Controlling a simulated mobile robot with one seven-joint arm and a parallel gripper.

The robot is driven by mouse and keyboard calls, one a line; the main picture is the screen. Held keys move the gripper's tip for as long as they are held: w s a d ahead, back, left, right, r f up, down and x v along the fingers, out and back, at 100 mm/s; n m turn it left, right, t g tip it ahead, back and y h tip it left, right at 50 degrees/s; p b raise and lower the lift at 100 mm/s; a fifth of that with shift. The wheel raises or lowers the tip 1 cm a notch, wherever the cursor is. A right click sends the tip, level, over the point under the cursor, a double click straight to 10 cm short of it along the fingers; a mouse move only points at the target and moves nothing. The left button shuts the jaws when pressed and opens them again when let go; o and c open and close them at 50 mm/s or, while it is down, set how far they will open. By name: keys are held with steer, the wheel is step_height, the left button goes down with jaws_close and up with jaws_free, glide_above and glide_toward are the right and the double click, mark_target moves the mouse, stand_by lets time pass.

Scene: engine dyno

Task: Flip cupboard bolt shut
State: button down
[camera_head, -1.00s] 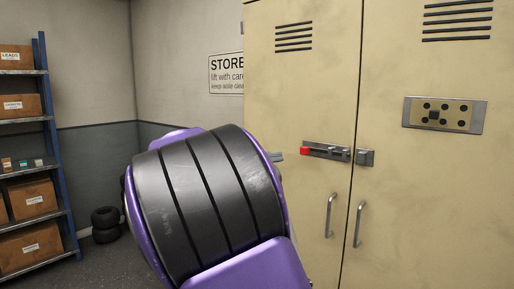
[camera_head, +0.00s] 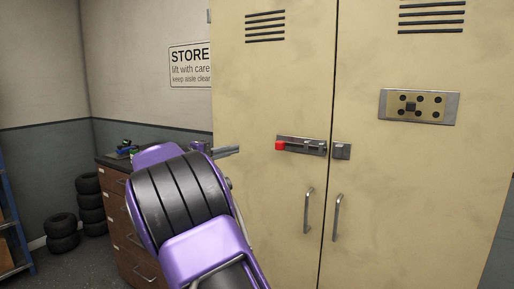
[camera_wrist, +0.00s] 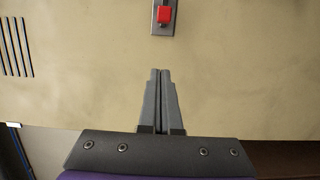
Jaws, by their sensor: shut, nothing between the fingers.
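The cupboard bolt (camera_head: 302,146) is a grey metal slide with a red knob (camera_head: 280,146) at its left end, on the left door of the beige cupboard (camera_head: 265,90). A separate grey keeper (camera_head: 341,151) sits on the right door across the seam. The rod's exact reach toward the keeper is too small to tell. My gripper (camera_head: 238,149) is shut and empty, left of the red knob and apart from it. In the wrist view my gripper's fingertips (camera_wrist: 160,72) are together, and the red knob (camera_wrist: 164,15) shows beyond them at the top edge.
Two door handles (camera_head: 308,210) hang below the bolt, and a panel with dark holes (camera_head: 419,106) is on the right door. A drawer cabinet (camera_head: 128,225) stands left of the cupboard behind my arm. Stacked tyres (camera_head: 62,232) stand further left.

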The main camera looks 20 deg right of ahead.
mark_target(294, 145)
steer(key=d, duration=1.1)
steer(key=shift+w+d+p, duration=0.2)
steer(key=shift+w+p, duration=0.2)
steer(key=s+d+b, duration=0.2)
steer(key=b, duration=0.1)
steer(key=s+b, duration=0.1)
steer(key=b, duration=0.1)
steer(key=shift+s+d+f, duration=0.25)
steer(key=shift+s+d, duration=0.05)
steer(key=shift+d, duration=0.1)
steer(key=shift+s+d+r+b, duration=0.2)
steer(key=shift+s+d+b, duration=0.15)
steer(key=shift+s+b, duration=0.15)
steer(key=shift+w, duration=0.1)
